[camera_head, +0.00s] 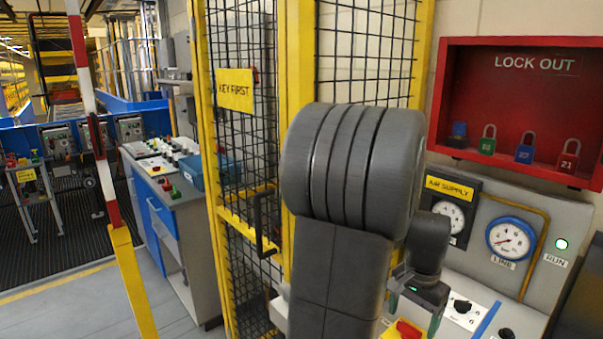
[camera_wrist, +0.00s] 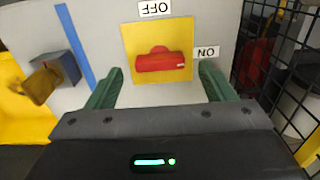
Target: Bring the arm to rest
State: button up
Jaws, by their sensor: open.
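My arm stands raised in the middle of the head view. My gripper (camera_head: 411,322) is low at the right of the arm, pointing down over the sloped grey panel. In the wrist view my gripper (camera_wrist: 161,70) is open, with its green fingers wide apart and nothing between them held. A red rotary handle (camera_wrist: 161,61) on a yellow plate (camera_wrist: 131,33) shows beyond and between the fingertips. Its bar lies crosswise, towards the side of the ON label (camera_wrist: 207,53). The OFF label (camera_wrist: 156,8) is at the top. I cannot tell the gap from the fingers to the panel.
A yellow-framed mesh gate (camera_head: 237,190) with a KEY FIRST sign (camera_head: 236,90) stands close left of my arm. A red lockout box (camera_head: 520,59) with several padlocks hangs at right. Below are gauges (camera_head: 511,238) and a lit green RUN lamp (camera_head: 562,244).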

notch_tip(320, 180, down, 2)
jog(key=shift+f, duration=0.15)
dwell(0.4)
notch_tip(320, 180, up, 14)
notch_tip(320, 180, down, 14)
jog(key=n, duration=1.4)
jog(key=shift+b, duration=0.3)
jog(key=shift+n, duration=2)
